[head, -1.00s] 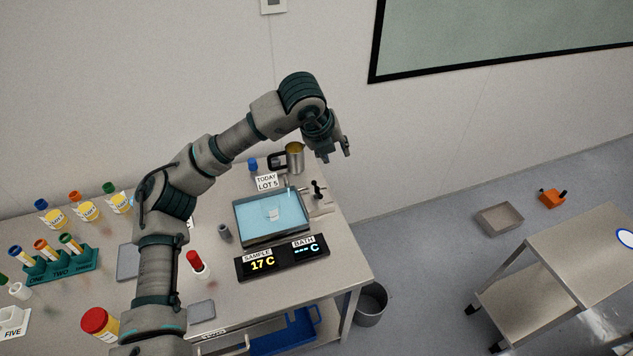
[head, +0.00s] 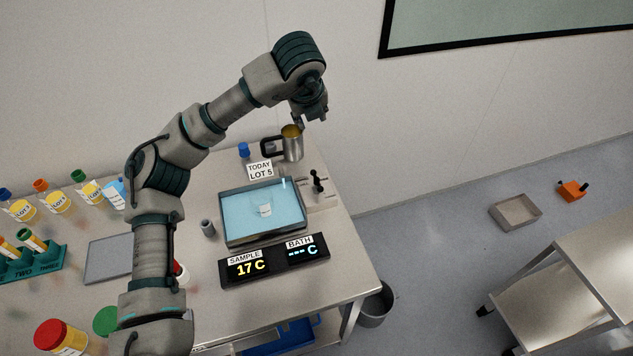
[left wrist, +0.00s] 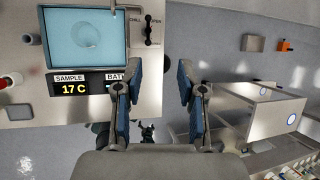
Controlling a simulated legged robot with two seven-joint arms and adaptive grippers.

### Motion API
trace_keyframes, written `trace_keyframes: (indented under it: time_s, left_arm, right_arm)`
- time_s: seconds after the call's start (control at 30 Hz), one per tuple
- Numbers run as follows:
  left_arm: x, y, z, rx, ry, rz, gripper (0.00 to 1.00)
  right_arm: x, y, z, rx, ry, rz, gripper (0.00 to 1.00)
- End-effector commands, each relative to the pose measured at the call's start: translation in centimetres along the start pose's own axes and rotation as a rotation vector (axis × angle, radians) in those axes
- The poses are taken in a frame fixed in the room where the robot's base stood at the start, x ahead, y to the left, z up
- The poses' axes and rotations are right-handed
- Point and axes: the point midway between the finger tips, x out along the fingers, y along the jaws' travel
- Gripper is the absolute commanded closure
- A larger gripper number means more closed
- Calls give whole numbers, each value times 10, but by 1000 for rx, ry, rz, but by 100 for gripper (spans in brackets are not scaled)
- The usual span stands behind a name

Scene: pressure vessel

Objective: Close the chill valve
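The chill valve (head: 316,183) is a small black lever on a pale plate at the right side of the blue bath. My left gripper (head: 311,118) hangs in the air beyond the valve, near the steel mug. In the left wrist view my left gripper (left wrist: 160,68) has its two blue-padded fingers wide apart with nothing between them. The valve lies up and left of the gap, apart from the fingers. My right gripper does not show.
The blue bath (head: 226,232) and a display (head: 274,261) reading 17 C stand left of the valve. A steel mug (head: 293,146) stands behind it. The table (head: 345,262) ends just right of the valve. A cart (head: 600,246) stands farther right.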

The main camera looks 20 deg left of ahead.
Motion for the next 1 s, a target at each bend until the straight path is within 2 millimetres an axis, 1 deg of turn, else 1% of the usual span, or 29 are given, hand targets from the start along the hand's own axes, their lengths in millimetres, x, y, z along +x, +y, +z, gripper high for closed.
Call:
trace_keyframes:
  time_s: [0.03,0.17,0.2,0.3,0.33,0.4,0.5,0.67,0.73,0.87,1.0]
  left_arm:
    - [21,5,-7,-1,6,4,61]
    - [59,14,-21,-1,17,11,61]
    - [73,17,-27,0,22,14,61]
    - [106,23,-39,1,35,23,61]
    - [113,24,-41,1,38,25,61]
    - [126,26,-46,2,44,29,61]
    - [135,27,-49,3,47,32,61]
    - [142,27,-51,3,47,33,61]
    - [151,27,-51,3,47,34,61]
    - [179,28,-52,3,49,35,61]
    - [214,30,-54,3,50,35,61]
  right_arm:
    - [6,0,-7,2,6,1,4]
    - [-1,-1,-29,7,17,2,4]
    - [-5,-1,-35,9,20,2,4]
    - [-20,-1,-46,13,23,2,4]
    - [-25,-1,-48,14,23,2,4]
    - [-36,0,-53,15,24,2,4]
    - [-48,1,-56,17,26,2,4]
    - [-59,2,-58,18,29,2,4]
    - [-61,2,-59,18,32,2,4]
    - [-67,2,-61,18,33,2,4]
    - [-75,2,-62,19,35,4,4]
